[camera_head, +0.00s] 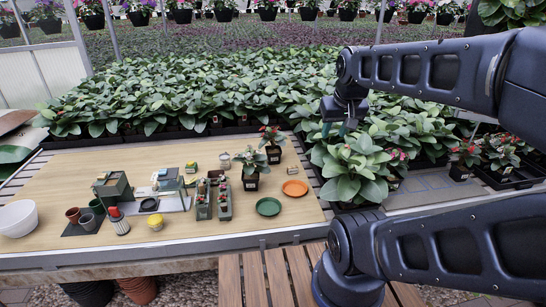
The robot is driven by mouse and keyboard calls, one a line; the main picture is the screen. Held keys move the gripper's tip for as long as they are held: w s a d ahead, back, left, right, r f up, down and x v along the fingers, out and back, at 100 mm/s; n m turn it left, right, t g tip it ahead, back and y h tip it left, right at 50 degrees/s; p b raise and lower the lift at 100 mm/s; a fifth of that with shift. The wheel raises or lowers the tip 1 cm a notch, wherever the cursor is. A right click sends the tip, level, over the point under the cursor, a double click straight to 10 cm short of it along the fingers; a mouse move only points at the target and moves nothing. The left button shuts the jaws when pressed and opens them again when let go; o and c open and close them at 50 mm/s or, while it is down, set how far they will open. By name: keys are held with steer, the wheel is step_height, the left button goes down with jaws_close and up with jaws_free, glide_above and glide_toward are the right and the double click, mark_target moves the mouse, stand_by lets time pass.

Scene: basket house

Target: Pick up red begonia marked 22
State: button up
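A red-flowered plant in a dark pot with a pale label (273,153) stands at the right of the wooden table. Other small red-flowered plants stand at the far right, one at the tray's left edge (464,158) and one further right (502,155). Another bit of red shows among leaves (397,158) right of centre. The label numbers are too small to read, so I cannot tell which plant is 22. My gripper (336,127) hangs over the leafy plants right of the table, fingers down and apart. It appears open and empty.
The wooden table (130,160) holds a leafy potted plant (250,172), a green saucer (268,206), an orange saucer (295,187), a white bowl (18,218) and small pots and tools. Dense green plants (220,90) fill the back. A tall leafy plant (352,170) stands below my gripper.

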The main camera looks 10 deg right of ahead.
stand_by(0.4)
steer(key=o, duration=1.4)
steer(key=n+g, duration=0.5)
steer(key=n, duration=1.3)
glide_above(273, 152)
steer(key=f, duration=3.4)
steer(key=shift+s+f, duration=0.15)
steer(key=shift+s, duration=0.25)
steer(key=shift+w+d+f, duration=0.1)
steer(key=shift+w+f, duration=0.1)
steer(key=shift+f, duration=1.15)
steer(key=shift+w+f, duration=0.15)
steer(key=shift+f, duration=1.15)
